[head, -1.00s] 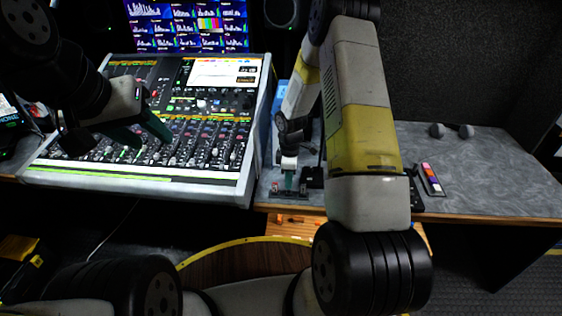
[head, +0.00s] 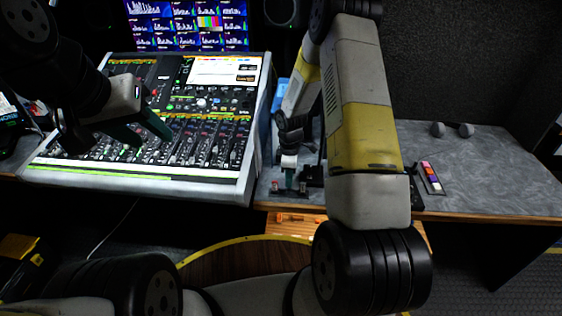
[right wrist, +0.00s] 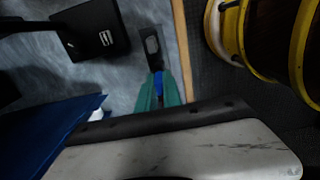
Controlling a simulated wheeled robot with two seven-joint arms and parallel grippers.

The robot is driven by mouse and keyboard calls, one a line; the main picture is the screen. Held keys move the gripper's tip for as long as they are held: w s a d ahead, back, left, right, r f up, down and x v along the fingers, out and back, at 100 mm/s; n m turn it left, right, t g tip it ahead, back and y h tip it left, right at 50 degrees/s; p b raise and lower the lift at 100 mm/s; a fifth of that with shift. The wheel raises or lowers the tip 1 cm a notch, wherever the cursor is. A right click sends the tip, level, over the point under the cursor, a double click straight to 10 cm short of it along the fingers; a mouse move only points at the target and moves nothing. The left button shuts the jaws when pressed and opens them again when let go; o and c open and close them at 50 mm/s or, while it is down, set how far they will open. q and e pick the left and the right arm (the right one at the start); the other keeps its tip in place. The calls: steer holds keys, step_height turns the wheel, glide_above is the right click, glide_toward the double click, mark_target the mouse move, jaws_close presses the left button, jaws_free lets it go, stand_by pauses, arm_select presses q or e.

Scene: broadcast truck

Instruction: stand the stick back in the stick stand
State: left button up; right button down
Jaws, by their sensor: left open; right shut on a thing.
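My right gripper (head: 290,180) has green fingers and points down over a small dark stand (head: 291,193) near the desk's front edge. In the right wrist view the green fingers (right wrist: 158,92) are shut on a small blue stick (right wrist: 158,82). The dark stand (right wrist: 168,50) lies just beyond the fingertips, with a black piece on it. The stick's lower end is hidden, so I cannot tell whether it touches the stand. A small reddish thing (head: 275,186) shows at the stand's left. My left gripper (head: 140,130) is open and empty above the mixing console.
The mixing console (head: 165,115) fills the left of the desk. A black box (right wrist: 92,32) stands near the stand. A strip with coloured squares (head: 430,176) and two grey round things (head: 452,130) lie to the right. The right desk (head: 490,180) is mostly clear.

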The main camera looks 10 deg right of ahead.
steer(key=shift+f, duration=1.2)
steer(key=c, duration=1.4)
jaws_free()
steer(key=shift+c, duration=0.2)
step_height(320, 180, up, 8)
steer(key=shift+f, duration=0.1)
